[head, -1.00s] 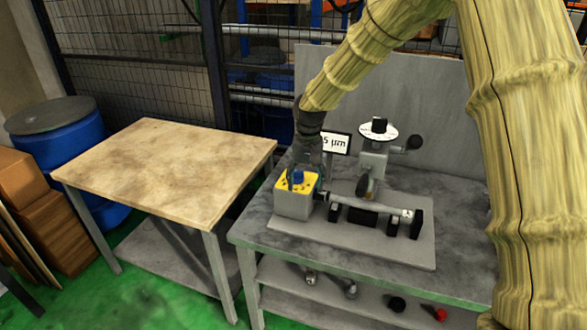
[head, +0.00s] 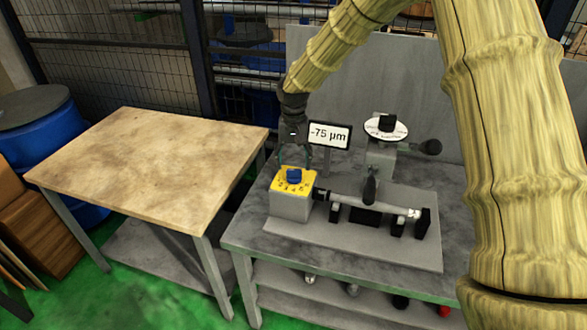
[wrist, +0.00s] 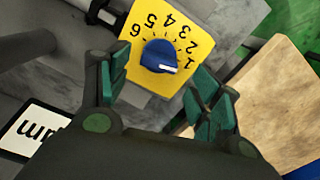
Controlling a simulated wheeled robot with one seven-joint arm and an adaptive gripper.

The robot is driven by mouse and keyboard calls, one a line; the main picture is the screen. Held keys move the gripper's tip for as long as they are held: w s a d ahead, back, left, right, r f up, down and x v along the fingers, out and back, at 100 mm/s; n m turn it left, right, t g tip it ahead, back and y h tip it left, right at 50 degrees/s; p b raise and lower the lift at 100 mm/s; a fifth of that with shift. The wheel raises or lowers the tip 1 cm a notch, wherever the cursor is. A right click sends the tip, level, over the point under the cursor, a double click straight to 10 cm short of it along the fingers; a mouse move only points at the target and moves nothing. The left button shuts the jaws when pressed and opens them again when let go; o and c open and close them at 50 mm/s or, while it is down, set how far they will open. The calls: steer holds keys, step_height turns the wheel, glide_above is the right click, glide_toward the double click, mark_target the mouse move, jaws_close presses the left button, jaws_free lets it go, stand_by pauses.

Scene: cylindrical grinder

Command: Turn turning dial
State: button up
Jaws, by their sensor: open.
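The blue dial (head: 294,176) sits on the yellow numbered face of a grey box (head: 290,206) at the left end of the grinder. In the wrist view, the blue dial (wrist: 158,55) has a white mark pointing right, a little below the 1. My gripper (head: 294,155) is just behind and above the dial. In the wrist view its open fingers (wrist: 155,78) stand on either side of the dial's near side, with nothing between them. A sign (head: 330,135) reads -75 µm. Whether the fingertips touch the yellow face is unclear.
A horizontal shaft (head: 372,203) lies right of the box. A bare wooden-topped table (head: 150,170) stands at left.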

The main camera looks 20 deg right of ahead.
mark_target(294, 170)
steer(key=f, duration=0.2)
steer(key=shift+s+d+f+p, duration=0.1)
steer(key=shift+s+f+p, duration=0.2)
steer(key=shift+f+p, duration=0.1)
steer(key=shift+w+f, duration=0.1)
steer(key=shift+f, duration=0.75)
steer(key=c, duration=1)
